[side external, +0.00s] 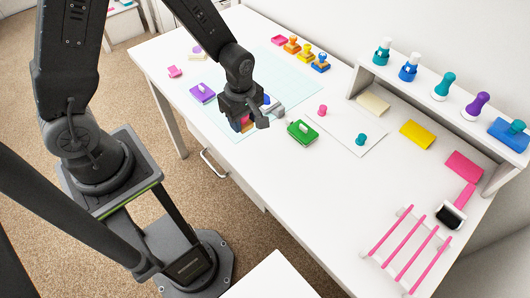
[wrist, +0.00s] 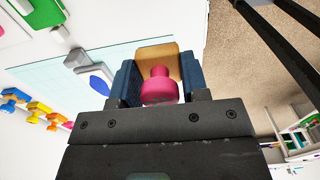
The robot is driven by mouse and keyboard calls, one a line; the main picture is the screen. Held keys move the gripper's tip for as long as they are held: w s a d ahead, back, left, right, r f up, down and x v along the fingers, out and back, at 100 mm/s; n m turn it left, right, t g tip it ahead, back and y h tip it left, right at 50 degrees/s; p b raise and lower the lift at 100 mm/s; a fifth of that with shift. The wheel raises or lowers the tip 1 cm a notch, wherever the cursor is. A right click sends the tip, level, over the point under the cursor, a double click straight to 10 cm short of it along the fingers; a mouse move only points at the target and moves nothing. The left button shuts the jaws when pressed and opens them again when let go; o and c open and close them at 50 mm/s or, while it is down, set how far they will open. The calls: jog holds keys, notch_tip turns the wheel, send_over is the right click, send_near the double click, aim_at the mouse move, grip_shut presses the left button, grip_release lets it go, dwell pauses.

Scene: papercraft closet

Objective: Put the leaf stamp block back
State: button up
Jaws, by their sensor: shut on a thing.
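My gripper (side external: 243,122) is over the front part of the pale blue grid mat (side external: 287,68) in the side view. It is shut on a stamp block with a pink knob and a wooden base (wrist: 159,62), which sits between the two fingers in the wrist view. The side view shows only a little of this block beneath the fingers. I cannot tell whether it touches the mat. The stamp's underside is hidden, so no leaf design shows. Several other stamp blocks stand in a row at the back, including an orange one (side external: 292,45) and a blue one (side external: 320,63).
A green ink pad (side external: 302,131) lies right of my gripper, with a grey-and-blue object (side external: 274,109) between. A purple pad (side external: 203,93) lies left. A raised shelf (side external: 425,92) holds several coloured bottles and stamps. A pink rack (side external: 405,243) stands front right; the table's front middle is clear.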

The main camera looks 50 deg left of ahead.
send_over(265, 160)
notch_tip(265, 160, down, 4)
jog(key=shift+a+f, duration=0.1)
jog(key=shift+f, duration=2)
jog(key=shift+f, duration=0.15)
jog(key=o, duration=1)
